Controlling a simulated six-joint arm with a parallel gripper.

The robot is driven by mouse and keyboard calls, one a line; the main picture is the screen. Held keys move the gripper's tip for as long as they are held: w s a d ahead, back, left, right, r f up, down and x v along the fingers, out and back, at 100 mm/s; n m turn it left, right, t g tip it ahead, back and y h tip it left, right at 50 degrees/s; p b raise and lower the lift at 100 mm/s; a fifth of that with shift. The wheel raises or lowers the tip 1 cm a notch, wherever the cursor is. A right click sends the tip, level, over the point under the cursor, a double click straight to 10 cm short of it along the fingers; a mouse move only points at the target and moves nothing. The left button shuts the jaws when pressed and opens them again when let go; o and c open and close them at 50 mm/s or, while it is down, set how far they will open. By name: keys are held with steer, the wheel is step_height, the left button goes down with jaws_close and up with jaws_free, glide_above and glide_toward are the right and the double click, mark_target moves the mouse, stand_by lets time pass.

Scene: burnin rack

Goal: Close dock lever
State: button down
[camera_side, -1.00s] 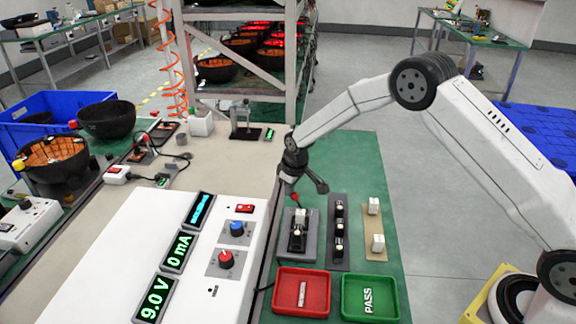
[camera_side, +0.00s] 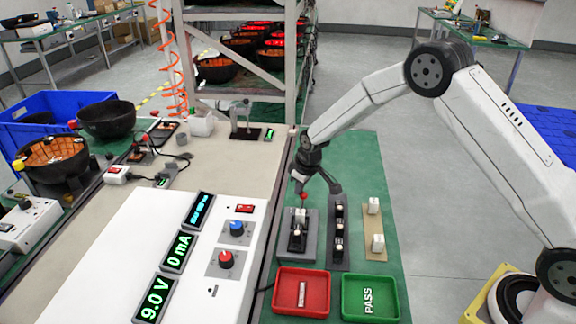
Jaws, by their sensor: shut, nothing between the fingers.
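The dock (camera_side: 298,238) is a grey block with a black and white part in it, left of centre on the green mat. Its lever shows as a red knob (camera_side: 304,196) at the dock's far end. My gripper (camera_side: 303,183) is shut and empty, just above and beside the red knob. Whether it touches the knob cannot be told. The lever's shaft is mostly hidden.
A dark strip with several slots (camera_side: 339,238) and a tan strip with white blocks (camera_side: 375,238) stand right of the dock. A red tray (camera_side: 281,303) and a green PASS tray (camera_side: 350,306) lie in front. The white power supply (camera_side: 135,235) is to the left.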

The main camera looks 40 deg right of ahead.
steer(key=shift+d+r, duration=0.15)
steer(key=shift+r, duration=0.7)
stand_by(0.6)
steer(key=s+d+r, duration=0.3)
steer(key=r, duration=0.5)
steer(key=shift+r, duration=0.25)
stand_by(0.8)
steer(key=s+a+m, duration=0.2)
steer(key=s+m, duration=0.1)
steer(key=s, duration=2.1)
steer(key=shift+s+a+r+m, duration=0.2)
steer(key=shift+s+r+m, duration=0.15)
steer(key=shift+r+m, duration=0.1)
